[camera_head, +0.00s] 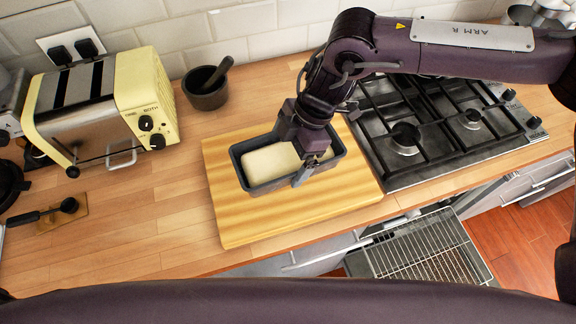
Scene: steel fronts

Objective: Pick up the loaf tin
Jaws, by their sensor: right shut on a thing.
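The loaf tin (246,179) is a dark grey rectangular tin with pale dough or bread (270,162) inside. It is at a wooden board (235,225) on the counter; I cannot tell whether it touches the board. My right gripper (302,168) comes down from the upper right and is shut on the right part of the tin, with one finger showing at the near wall. The gripper hides part of the tin's right end. My left gripper is not in view.
A gas hob (440,125) lies right of the board. A cream toaster (100,105) and a dark mortar with pestle (207,90) stand to the left and behind. Below the hob, an open oven shows a wire rack (425,250).

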